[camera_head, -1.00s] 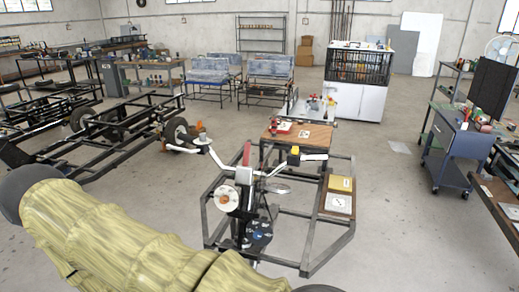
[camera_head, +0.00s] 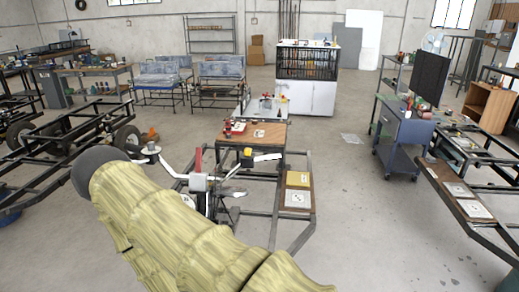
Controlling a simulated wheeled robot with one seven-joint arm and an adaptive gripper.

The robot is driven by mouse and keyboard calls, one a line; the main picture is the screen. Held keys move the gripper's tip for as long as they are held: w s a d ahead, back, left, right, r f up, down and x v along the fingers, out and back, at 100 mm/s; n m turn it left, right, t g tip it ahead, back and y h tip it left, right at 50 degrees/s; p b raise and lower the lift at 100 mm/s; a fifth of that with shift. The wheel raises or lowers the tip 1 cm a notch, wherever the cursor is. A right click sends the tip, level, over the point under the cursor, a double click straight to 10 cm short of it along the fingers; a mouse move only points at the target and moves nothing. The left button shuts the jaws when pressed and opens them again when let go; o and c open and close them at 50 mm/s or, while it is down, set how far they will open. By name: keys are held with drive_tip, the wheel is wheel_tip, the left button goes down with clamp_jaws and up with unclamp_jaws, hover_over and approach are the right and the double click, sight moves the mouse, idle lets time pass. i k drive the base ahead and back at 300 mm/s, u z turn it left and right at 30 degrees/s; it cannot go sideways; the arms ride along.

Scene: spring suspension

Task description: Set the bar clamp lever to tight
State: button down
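I cannot single out the bar clamp or the position of its lever at this size. A red upright part (camera_head: 198,160) stands on a white and grey handlebar-like assembly (camera_head: 199,182) on a black tube frame. Small red items (camera_head: 234,128) sit at the left of a wooden-topped table (camera_head: 270,131) just behind it. My arm, in a yellow-green sleeve, crosses the lower left and hides the lower part of the assembly. My gripper is not in view.
The frame (camera_head: 306,222) carries a board with a yellow panel (camera_head: 298,179). Another dark tube chassis (camera_head: 66,138) stands at left. A blue cart (camera_head: 402,143) and a bench with boards (camera_head: 450,188) are at right.

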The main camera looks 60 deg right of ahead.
sight(199, 157)
drive_tip(key=z, duration=1)
